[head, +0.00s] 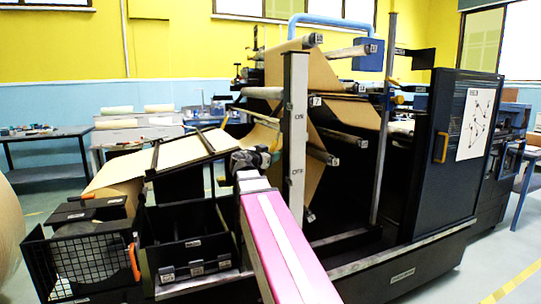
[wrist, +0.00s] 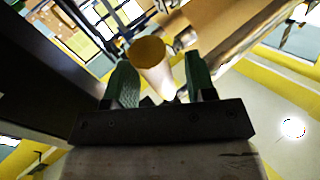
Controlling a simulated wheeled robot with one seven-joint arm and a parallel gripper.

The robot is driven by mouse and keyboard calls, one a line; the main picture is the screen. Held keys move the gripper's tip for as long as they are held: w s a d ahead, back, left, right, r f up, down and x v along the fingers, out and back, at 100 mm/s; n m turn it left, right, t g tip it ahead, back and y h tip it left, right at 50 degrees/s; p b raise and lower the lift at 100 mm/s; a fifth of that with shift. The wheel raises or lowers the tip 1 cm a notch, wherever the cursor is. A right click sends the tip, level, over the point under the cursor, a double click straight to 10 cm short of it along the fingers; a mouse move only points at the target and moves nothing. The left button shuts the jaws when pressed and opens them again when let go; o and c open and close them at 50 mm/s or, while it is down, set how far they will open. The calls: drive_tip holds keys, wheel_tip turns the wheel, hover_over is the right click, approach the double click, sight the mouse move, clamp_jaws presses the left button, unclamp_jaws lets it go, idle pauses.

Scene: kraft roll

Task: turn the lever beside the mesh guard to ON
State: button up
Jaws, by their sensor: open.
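The mesh guard (head: 86,260) is a black-framed wire cage at the lower left in the head view. An orange handle-like part (head: 134,262) stands upright at its right edge. A grey upright post (head: 295,130) right of the middle bears an ON label above an OFF label. My gripper (head: 258,160) is just left of this post, small and partly hidden by my arm. In the wrist view my gripper (wrist: 160,78) is open; a pale cylinder with a brown-yellow end (wrist: 150,52) shows between the fingers. Contact is unclear.
Brown paper (head: 318,75) runs over rollers behind the post. A dark cabinet (head: 455,150) with an orange handle stands at the right. A black open bin (head: 185,240) lies between the guard and my arm. Free floor (head: 500,265) shows at the right.

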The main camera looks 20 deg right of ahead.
drive_tip(key=shift+d, duration=0.15)
drive_tip(key=shift+c, duration=0.4)
clamp_jaws()
drive_tip(key=shift+a+r+m+g+y, duration=0.3)
drive_tip(key=shift+a+r+m+y, duration=0.3)
drive_tip(key=shift+a, duration=0.4)
drive_tip(key=a+r+m+g+y, duration=0.2)
drive_tip(key=a+r+y, duration=0.3)
drive_tip(key=r+y, duration=0.4)
drive_tip(key=shift+a+r+m+g+y, duration=0.25)
drive_tip(key=shift+r+m+g+y, duration=0.05)
drive_tip(key=shift+r+m, duration=0.7)
drive_tip(key=shift+r, duration=0.1)
drive_tip(key=shift+o, duration=0.4)
unclamp_jaws()
